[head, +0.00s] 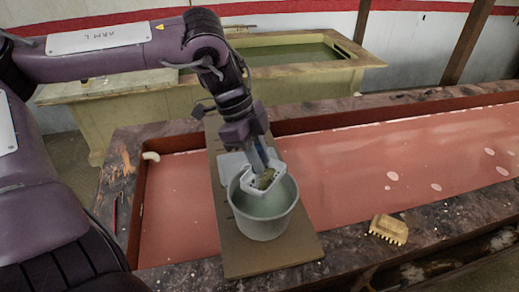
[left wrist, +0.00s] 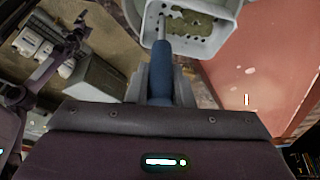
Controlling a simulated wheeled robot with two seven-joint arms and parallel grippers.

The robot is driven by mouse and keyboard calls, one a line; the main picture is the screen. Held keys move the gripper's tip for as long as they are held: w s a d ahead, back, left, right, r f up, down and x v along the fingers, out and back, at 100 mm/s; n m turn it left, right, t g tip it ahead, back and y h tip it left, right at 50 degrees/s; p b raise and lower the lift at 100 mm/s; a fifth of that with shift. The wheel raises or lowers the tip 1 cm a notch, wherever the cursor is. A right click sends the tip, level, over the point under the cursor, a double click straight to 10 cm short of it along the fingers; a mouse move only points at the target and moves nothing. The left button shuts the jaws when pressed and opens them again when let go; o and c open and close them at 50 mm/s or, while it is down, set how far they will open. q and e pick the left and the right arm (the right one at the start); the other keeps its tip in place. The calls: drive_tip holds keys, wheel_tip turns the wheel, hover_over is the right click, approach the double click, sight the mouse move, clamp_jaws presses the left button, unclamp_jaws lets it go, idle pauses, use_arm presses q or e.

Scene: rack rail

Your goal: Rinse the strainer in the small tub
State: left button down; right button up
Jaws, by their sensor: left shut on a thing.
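My left gripper (head: 256,152) is shut on the blue handle of the strainer (head: 250,186). The strainer is a white, squarish basket with small holes and olive-green residue in it. It is tilted at the back of the small tub's opening; I cannot tell whether it touches the water or the rim. The small tub (head: 263,226) is round, grey and upright, with pale greenish water inside. In the left wrist view the blue handle runs up between the fingers (left wrist: 161,85) to the strainer (left wrist: 215,42). My right gripper is not in view.
The tub stands on a brown board (head: 262,262) laid across a red-floored trough (head: 340,165). A pale grey container (head: 230,163) is behind the tub. A wooden basin (head: 300,75) of greenish water stands behind.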

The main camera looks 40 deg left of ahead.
sight(259, 188)
use_arm(q)
drive_tip(key=shift+s+d+f+b, duration=0.1)
drive_tip(key=shift+f+b, duration=0.35)
drive_tip(key=shift+f, duration=0.2)
drive_tip(key=shift+s+d+f+b, duration=0.1)
drive_tip(key=shift+f+b, duration=0.35)
drive_tip(key=shift+f, duration=0.15)
drive_tip(key=f, duration=0.1)
drive_tip(key=b, duration=0.1)
drive_tip(key=f+b, duration=0.1)
drive_tip(key=shift+w+a+f, duration=0.25)
drive_tip(key=shift+f, duration=0.45)
drive_tip(key=shift+s+d+f+b, duration=0.1)
drive_tip(key=shift+f+b, duration=0.3)
drive_tip(key=shift+b, duration=0.2)
wheel_tip(259, 188, down, 2)
drive_tip(key=shift+f+b, duration=0.25)
drive_tip(key=shift+b, duration=0.7)
drive_tip(key=shift+f+b, duration=0.35)
drive_tip(key=shift+f, duration=0.15)
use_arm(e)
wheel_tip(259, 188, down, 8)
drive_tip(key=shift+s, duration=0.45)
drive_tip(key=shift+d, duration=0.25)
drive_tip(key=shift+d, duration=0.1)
